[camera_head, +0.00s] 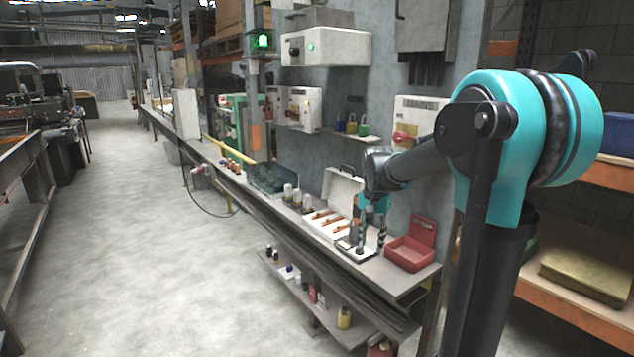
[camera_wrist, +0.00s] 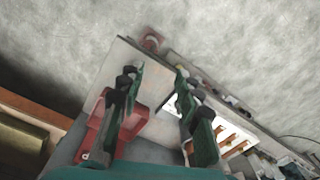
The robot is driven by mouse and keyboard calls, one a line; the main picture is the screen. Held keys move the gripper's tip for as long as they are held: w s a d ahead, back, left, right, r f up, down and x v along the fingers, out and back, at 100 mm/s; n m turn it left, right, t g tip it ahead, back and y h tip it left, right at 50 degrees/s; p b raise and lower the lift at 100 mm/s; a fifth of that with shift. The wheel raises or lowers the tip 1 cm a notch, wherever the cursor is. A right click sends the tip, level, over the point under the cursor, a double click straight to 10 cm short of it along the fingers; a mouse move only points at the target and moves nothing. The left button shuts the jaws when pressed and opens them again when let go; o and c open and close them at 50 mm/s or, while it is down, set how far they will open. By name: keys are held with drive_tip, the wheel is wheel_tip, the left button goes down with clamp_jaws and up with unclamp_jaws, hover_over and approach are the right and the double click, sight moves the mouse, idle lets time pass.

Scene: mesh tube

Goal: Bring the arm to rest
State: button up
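My arm (camera_head: 415,168), teal and dark grey, reaches left from its column over the right end of a workbench. My gripper (camera_head: 370,246) points down above the bench, just left of an open red box. In the wrist view my gripper (camera_wrist: 157,74) has its two dark green fingers spread apart. Bench surface shows between them and nothing is held. How far the fingertips are above the bench is hard to tell.
The red box (camera_head: 409,254) stands at the bench's right end; it shows in the wrist view (camera_wrist: 98,137) too. A white case (camera_head: 325,226) with orange-brown pieces lies left of my gripper. A lower shelf (camera_head: 318,312) holds small bottles. The floor (camera_head: 150,250) at left is clear.

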drive_tip(key=s+d+f+n+t, duration=0.1)
drive_tip(key=s+f+n+t, duration=0.1)
drive_tip(key=s+f, duration=0.5)
drive_tip(key=s+d+f+n+t, duration=0.2)
drive_tip(key=s+f+n, duration=0.2)
drive_tip(key=s, duration=1)
wheel_tip(320, 180, down, 4)
drive_tip(key=shift+r, duration=0.2)
